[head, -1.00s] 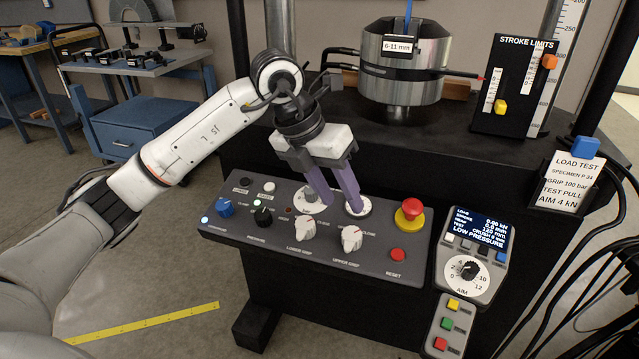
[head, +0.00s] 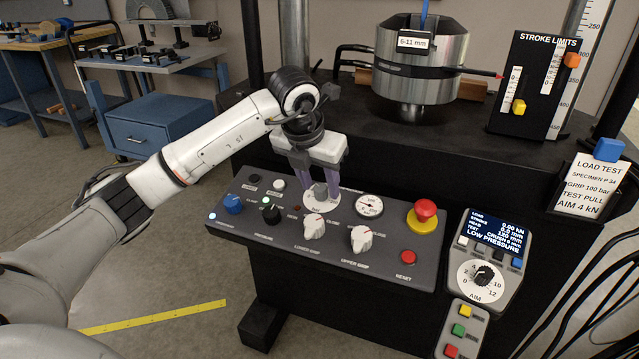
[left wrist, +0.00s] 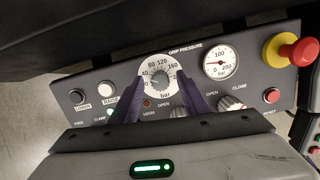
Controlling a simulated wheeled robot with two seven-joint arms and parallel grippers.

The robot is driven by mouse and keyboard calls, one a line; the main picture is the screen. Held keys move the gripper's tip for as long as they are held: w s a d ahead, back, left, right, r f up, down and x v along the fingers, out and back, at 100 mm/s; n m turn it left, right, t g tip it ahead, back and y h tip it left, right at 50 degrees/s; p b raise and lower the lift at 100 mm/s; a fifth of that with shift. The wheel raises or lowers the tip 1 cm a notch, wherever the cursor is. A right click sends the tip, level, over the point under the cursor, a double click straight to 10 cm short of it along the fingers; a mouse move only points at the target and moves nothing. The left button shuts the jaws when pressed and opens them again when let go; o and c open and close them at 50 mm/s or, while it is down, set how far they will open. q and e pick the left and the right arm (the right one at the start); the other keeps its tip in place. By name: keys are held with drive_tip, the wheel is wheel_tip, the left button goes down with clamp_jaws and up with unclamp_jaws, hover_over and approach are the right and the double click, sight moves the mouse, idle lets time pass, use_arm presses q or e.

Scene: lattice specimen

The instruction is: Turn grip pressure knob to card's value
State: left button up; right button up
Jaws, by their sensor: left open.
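The grip pressure knob (head: 320,191) is a grey knob on a white dial at the back of the dark control panel (head: 388,254). In the left wrist view the knob (left wrist: 159,80) sits on its dial, marked from about 40 to 160 bar. My left gripper (head: 321,193) is open, its purple fingers on either side of the knob; I cannot tell whether they touch it. The card (head: 588,184) at the right reads "GRIP 100 bar" and "AIM 4 kN". A pressure gauge (head: 369,205) is right of the knob; it also shows in the left wrist view (left wrist: 221,63).
A display (head: 495,236) reads "LOW PRESSURE". The steel grip head (head: 416,75) stands behind.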

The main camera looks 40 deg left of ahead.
use_arm(q)
drive_tip(key=shift+f, duration=0.1)
drive_tip(key=c, duration=1.1)
drive_tip(key=shift+o, duration=0.2)
drive_tip(key=m+p, duration=0.1)
drive_tip(key=m, duration=0.2)
drive_tip(key=m+h+p, duration=0.1)
drive_tip(key=m, duration=0.4)
drive_tip(key=shift+w, duration=0.1)
drive_tip(key=shift+m+g+p, duration=0.3)
drive_tip(key=shift+m+p, duration=0.25)
drive_tip(key=shift+m, duration=1.55)
